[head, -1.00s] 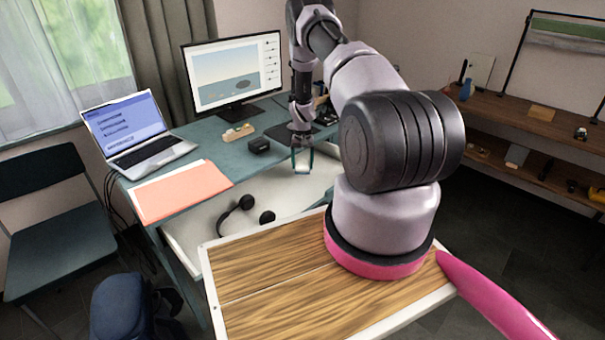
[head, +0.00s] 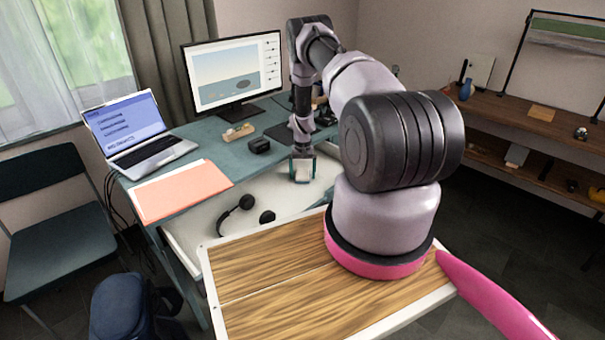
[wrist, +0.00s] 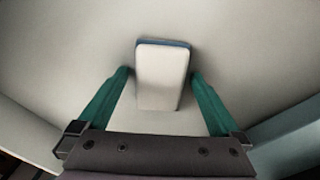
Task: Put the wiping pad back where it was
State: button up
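The wiping pad (wrist: 162,78) is a small white block with a blue edge along its far side. In the wrist view it sits between the two green fingers of my gripper (wrist: 160,72), over the pale floor of the open drawer (head: 200,220). A narrow gap shows between the left finger and the pad; the right finger is very close to it. My gripper (head: 302,169) points down into the drawer in the head view and is open around the pad. The head view shows the pad only as a small pale patch between the fingers.
Black headphones (head: 240,208) lie in the drawer to the left of my gripper. On the desk (head: 215,150) above are an orange folder (head: 180,190), a laptop (head: 140,140), a tape dispenser (head: 236,132), a small black box (head: 259,146) and a monitor (head: 235,75).

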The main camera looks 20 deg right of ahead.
notch_tip(320, 180, up, 13)
notch_tip(320, 180, up, 16)
jog(key=t, duration=0.2)
send_over(302, 172)
jog(key=a, duration=0.3)
jog(key=s+a+r+t, duration=0.1)
jog(key=s+a+r, duration=0.25)
jog(key=r, duration=0.55)
jog(key=s+a+r, duration=0.3)
jog(key=s+r, duration=0.1)
jog(key=r, duration=0.6)
jog(key=s+a+r+t+y, duration=0.15)
jog(key=s+a+r, duration=0.35)
jog(key=s+r, duration=0.7)
jog(key=s+a+r+t, duration=0.1)
jog(key=s+a, duration=0.1)
jog(key=s, duration=0.7)
jog(key=s+a+r+t, duration=0.1)
jog(key=s+r+t, duration=0.1)
jog(key=s, duration=0.7)
jog(key=shift+a+r+n, duration=0.25)
jog(key=shift+a+n, duration=0.15)
